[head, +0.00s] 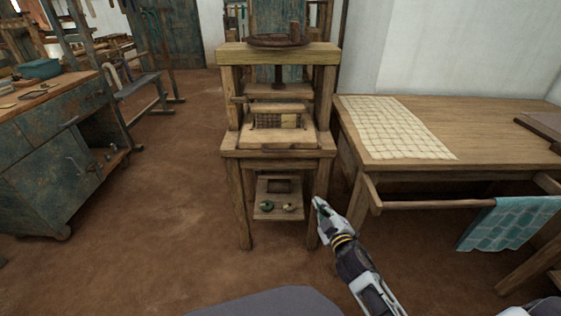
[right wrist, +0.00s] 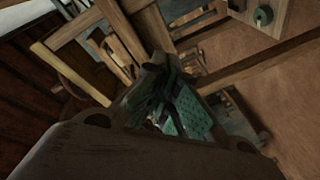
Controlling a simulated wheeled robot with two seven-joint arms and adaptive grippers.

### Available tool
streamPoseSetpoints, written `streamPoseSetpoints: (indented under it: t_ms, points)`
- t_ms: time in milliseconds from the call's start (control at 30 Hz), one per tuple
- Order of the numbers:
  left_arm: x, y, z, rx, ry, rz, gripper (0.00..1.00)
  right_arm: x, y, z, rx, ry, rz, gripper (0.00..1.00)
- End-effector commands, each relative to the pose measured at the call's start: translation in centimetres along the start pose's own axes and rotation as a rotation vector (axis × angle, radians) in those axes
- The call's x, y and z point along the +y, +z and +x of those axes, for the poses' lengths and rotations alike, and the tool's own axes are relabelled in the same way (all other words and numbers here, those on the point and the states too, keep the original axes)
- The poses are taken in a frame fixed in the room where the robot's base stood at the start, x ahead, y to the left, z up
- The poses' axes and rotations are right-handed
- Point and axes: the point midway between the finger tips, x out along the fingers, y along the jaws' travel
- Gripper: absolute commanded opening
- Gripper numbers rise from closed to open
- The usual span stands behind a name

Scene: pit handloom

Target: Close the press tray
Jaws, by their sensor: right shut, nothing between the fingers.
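The wooden press (head: 279,52) stands in the middle of the head view, with a dark round wheel on top and a screw below it. Its press tray (head: 266,139) is a pale board at mid height, reaching towards the front of the frame. A small framed piece with a patterned surface (head: 277,121) lies at its back part. My right gripper (head: 319,203) is shut and empty, in front of the press's right leg and lower than the tray. The right wrist view shows parts of the press tilted at upper left (right wrist: 85,45). My left gripper is not in view.
A wooden table (head: 480,130) with a checked cloth stands close on the right. Its front rail (head: 430,204) carries a teal cloth (head: 505,222). A blue cabinet (head: 45,150) is at left; the floor between is clear.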

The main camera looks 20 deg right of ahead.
Motion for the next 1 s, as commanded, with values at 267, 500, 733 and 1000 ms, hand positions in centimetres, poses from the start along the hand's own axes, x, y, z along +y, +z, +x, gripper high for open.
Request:
streamPoseSetpoints:
  t_ms: [267, 500, 733, 1000]
  points:
    - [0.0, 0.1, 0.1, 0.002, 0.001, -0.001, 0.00, 3.1, -3.8, 1.9, 0.231, 0.072, -0.267, 0.00]
    - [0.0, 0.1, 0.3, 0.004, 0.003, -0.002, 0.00, 3.7, -6.3, 2.7, 0.413, 0.077, -0.507, 0.00]
    - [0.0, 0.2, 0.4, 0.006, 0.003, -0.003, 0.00, 3.0, -7.4, 3.1, 0.553, 0.038, -0.720, 0.00]
    - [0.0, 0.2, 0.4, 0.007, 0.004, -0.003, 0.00, 2.3, -7.4, 3.3, 0.616, 0.001, -0.826, 0.00]
